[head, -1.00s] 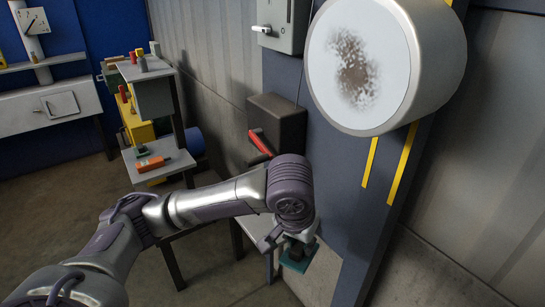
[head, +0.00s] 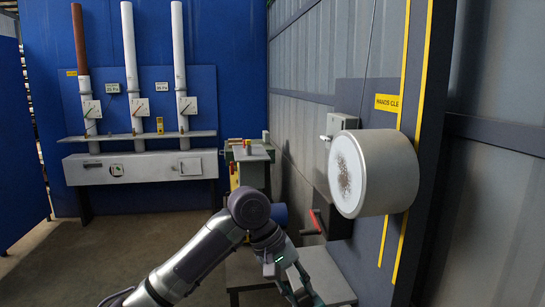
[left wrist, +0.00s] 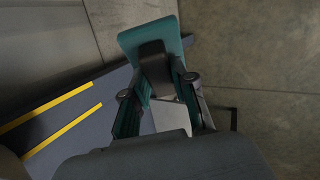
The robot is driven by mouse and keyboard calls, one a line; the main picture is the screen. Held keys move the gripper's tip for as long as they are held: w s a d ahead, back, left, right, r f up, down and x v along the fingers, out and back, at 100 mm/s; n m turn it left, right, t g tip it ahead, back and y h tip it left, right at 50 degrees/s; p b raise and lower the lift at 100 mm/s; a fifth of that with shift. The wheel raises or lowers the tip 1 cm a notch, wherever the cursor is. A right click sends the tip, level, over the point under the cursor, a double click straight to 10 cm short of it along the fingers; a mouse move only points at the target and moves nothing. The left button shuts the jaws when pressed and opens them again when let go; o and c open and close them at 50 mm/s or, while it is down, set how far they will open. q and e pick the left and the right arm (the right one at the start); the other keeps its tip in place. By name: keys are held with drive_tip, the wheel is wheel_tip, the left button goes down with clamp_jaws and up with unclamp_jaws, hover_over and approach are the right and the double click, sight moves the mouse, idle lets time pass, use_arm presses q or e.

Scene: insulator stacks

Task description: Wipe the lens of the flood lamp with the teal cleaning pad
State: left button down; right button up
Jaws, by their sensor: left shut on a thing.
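The flood lamp (head: 385,172) is a large pale drum on the wall panel at the right of the head view. Its white lens (head: 348,174) faces left and carries a dark, speckled smudge. My left gripper (head: 296,284) is low in the head view, below and to the left of the lamp, apart from the lens. In the left wrist view, my left gripper (left wrist: 160,85) is shut on the dark handle (left wrist: 155,62) of the teal cleaning pad (left wrist: 133,39). In the head view the pad is mostly cut off by the lower edge. My right gripper is not in view.
A light table (head: 325,272) stands below the lamp. A dark box with a red lever (head: 316,222) and a grey switch box (head: 340,124) are on the wall left of the lamp. A blue panel with pipes (head: 130,60) stands at the back. The floor at left is open.

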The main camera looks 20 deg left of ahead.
use_arm(q)
drive_tip(key=r+n, duration=0.1)
drive_tip(key=r, duration=0.1)
drive_tip(key=w+r+n+t+h+p, duration=0.1)
drive_tip(key=w+a+r+n+h, duration=0.1)
drive_tip(key=r, duration=0.1)
drive_tip(key=shift+w+r+p, duration=0.25)
drive_tip(key=shift+r+p, duration=0.1)
drive_tip(key=shift+p, duration=0.05)
drive_tip(key=w+a+r+n+t+h+p, duration=0.2)
drive_tip(key=w+a+r+n+t+p, duration=0.15)
drive_tip(key=r, duration=0.35)
drive_tip(key=w+a+r+n+t+h+p, duration=0.1)
drive_tip(key=w+a+r+n+t+p, duration=0.1)
drive_tip(key=w+a+r+n+t, duration=0.4)
drive_tip(key=w+d+r+m, duration=0.1)
drive_tip(key=w+d+m, duration=0.1)
drive_tip(key=d, duration=0.4)
drive_tip(key=shift+d+g, duration=0.3)
drive_tip(key=shift+g, duration=0.15)
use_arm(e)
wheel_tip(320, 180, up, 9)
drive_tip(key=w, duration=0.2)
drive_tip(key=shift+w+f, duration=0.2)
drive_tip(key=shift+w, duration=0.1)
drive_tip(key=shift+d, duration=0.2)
